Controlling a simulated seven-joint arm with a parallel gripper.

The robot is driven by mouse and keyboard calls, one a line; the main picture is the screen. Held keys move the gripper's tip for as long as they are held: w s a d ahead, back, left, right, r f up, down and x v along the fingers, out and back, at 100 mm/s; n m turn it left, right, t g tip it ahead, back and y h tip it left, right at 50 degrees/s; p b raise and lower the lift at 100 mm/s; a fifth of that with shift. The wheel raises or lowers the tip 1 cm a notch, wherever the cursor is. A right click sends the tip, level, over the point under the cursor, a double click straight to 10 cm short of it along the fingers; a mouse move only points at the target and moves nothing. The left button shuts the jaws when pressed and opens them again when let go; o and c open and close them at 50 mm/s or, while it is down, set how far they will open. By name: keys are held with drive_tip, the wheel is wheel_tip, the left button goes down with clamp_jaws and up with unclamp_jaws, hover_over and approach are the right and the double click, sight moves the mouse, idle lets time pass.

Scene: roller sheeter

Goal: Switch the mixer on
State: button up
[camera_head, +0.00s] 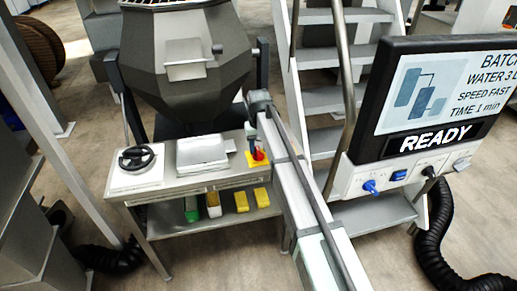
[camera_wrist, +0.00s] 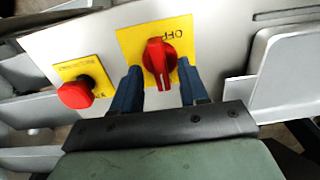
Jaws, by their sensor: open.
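The mixer (camera_head: 185,85) is a dark faceted drum behind the steel bench. Its red rotary switch (camera_wrist: 160,58) sits on a yellow plate (camera_wrist: 128,40) marked OFF, with the letters upside down in the wrist view. The knob's grip stands nearly upright in that view. My gripper (camera_wrist: 160,82) is open, with one blue finger on each side of the red knob; I cannot tell whether they touch it. In the head view, my gripper (camera_head: 251,140) points down at the bench's right end, partly covering the yellow plate and red control there.
A red mushroom button (camera_wrist: 76,94) on its own yellow plate is close left of the knob. The bench (camera_head: 190,182) also carries a black handwheel (camera_head: 137,158) and a metal box (camera_head: 203,152). A display (camera_head: 435,100) reads READY. Metal stairs (camera_head: 325,140) stand behind my arm.

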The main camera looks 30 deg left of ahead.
sight(258, 151)
wheel_tip(258, 151, up, 13)
idle(0.4)
drive_tip(key=shift+f, duration=0.1)
idle(0.7)
